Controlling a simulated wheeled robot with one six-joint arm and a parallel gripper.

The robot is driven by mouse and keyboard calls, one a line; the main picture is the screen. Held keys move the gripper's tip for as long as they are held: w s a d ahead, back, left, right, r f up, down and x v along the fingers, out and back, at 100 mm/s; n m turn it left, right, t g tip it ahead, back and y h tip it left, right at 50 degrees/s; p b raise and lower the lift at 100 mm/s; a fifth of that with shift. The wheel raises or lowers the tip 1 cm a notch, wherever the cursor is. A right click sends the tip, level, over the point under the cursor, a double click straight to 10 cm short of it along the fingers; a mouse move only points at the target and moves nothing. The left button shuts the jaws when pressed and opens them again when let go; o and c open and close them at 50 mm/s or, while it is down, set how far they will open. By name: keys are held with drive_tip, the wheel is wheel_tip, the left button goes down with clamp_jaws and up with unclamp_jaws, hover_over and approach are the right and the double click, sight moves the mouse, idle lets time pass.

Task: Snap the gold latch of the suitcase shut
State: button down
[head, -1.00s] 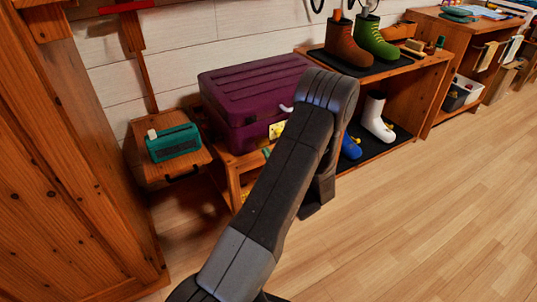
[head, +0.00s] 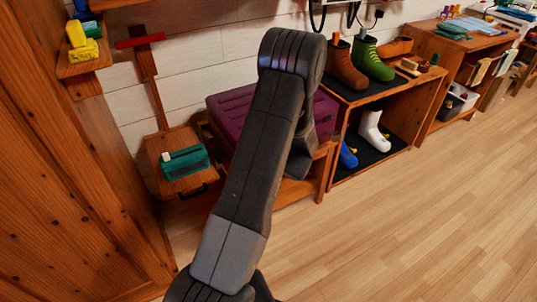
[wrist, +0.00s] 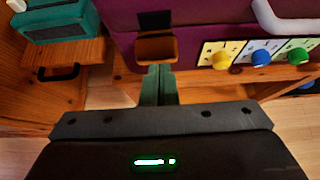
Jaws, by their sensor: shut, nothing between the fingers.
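The purple suitcase (head: 232,106) stands on a low wooden bench; my arm hides most of its front in the head view. In the wrist view the suitcase (wrist: 190,45) fills the upper part. Its brownish-gold latch flap (wrist: 157,49) sits on the front, below a separate dark plate (wrist: 155,20). My gripper (wrist: 158,68) is shut and empty, its green fingertips just below the latch flap. I cannot tell whether they touch it. The gripper is hidden behind my arm in the head view.
Cards with yellow, blue and green knobs (wrist: 260,54) and a white handle (wrist: 290,18) are right of the latch. A teal radio-like box (head: 185,162) stands on a small wooden table at left. A boot shelf (head: 335,165) is at right. The floor in front is clear.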

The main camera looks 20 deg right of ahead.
drive_tip(key=shift+w+r, duration=0.1)
drive_tip(key=shift+w, duration=0.05)
drive_tip(key=shift+r, duration=0.8)
